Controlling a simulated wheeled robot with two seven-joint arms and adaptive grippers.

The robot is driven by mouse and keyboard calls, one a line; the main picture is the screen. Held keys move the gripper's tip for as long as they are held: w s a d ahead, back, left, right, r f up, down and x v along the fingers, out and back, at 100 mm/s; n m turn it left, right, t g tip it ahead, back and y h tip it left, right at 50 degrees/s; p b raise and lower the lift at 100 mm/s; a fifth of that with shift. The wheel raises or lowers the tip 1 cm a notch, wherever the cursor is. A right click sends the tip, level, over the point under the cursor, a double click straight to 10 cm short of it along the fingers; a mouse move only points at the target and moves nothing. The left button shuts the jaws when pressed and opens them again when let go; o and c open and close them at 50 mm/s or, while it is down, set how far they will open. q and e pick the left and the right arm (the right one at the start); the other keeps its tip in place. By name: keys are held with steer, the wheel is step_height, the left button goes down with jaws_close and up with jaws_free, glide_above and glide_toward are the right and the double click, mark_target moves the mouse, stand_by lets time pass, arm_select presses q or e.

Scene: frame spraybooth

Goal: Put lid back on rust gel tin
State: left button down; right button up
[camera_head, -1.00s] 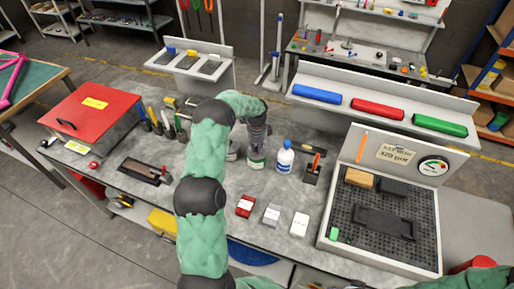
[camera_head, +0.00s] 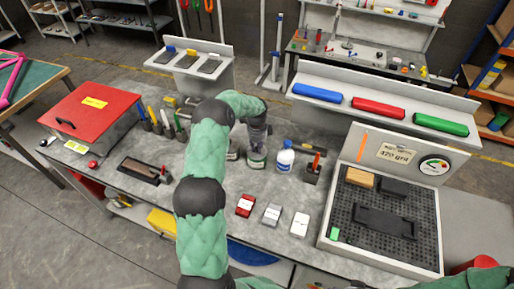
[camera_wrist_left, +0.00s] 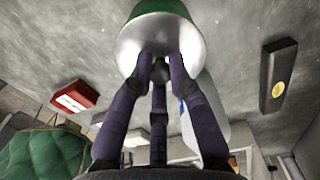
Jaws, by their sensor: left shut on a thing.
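My left gripper (camera_head: 257,146) reaches down onto a small green and silver tin (camera_head: 257,161) at the middle of the bench. In the left wrist view its dark fingers (camera_wrist_left: 160,65) close together at a silver round face (camera_wrist_left: 135,50), with green (camera_wrist_left: 158,8) on the side beyond. I take this silver face to be the lid; whether it rests on the tin or sits just above it I cannot tell. A second small tin (camera_head: 233,153) stands just to the left, partly behind my arm. My right gripper is not in view.
A perforated tray (camera_head: 342,205) fills the right.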

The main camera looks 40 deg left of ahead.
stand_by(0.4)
arm_select(q)
steer(key=c, duration=0.6)
jaws_free()
steer(key=shift+r, duration=0.15)
steer(key=shift+r+p, duration=1.6)
steer(key=shift+r, duration=1.75)
jaws_close()
